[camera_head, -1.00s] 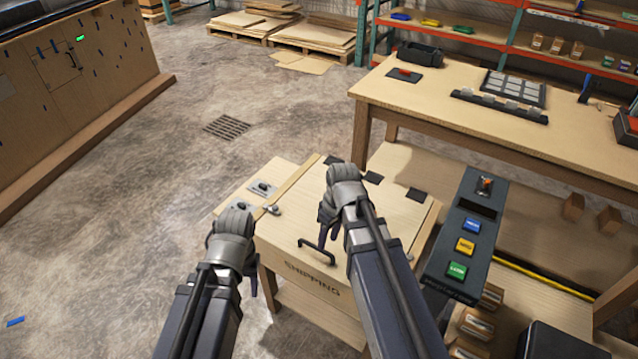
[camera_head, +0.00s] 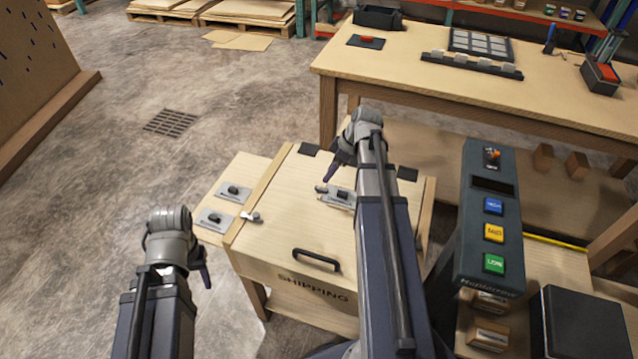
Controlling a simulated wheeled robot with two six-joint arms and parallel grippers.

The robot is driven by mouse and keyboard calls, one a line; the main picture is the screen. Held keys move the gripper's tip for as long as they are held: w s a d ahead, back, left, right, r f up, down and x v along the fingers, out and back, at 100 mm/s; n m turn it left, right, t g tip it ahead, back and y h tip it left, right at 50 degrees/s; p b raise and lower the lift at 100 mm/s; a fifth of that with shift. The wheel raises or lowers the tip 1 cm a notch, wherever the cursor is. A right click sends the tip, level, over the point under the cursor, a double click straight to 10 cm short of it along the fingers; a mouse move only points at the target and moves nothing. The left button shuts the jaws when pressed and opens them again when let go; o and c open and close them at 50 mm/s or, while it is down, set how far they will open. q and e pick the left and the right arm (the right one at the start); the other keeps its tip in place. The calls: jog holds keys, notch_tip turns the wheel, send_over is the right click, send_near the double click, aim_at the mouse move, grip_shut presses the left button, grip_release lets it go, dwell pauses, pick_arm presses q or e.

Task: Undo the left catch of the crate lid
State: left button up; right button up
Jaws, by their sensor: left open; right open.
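The pale wooden shipping crate (camera_head: 290,276) stands in the middle with its lid (camera_head: 285,190) down. A black handle (camera_head: 316,260) is at the lid's front. A small metal catch (camera_head: 251,217) sits at the lid's left edge. A labelled plate with a dark knob (camera_head: 341,195) lies on the lid, partly behind my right arm. My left gripper (camera_head: 204,268) is open and empty, left of the crate and apart from the catch. My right gripper (camera_head: 334,170) is open over the back of the lid; its fingers are partly hidden by its wrist.
Two plates with dark knobs (camera_head: 232,192) (camera_head: 214,219) are on the ledge left of the lid. A console (camera_head: 491,220) with blue, yellow and green buttons stands right of the crate. A workbench (camera_head: 450,95) is behind. The floor at left is clear.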

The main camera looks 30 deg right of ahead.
aim_at(319, 188)
jog(key=b+x, duration=0.6)
jog(key=x, duration=0.1)
jog(key=shift+w+a+f+b, duration=0.1)
jog(key=shift+f+b, duration=0.2)
jog(key=shift+b, duration=0.05)
jog(key=shift+r, duration=0.1)
grip_shut()
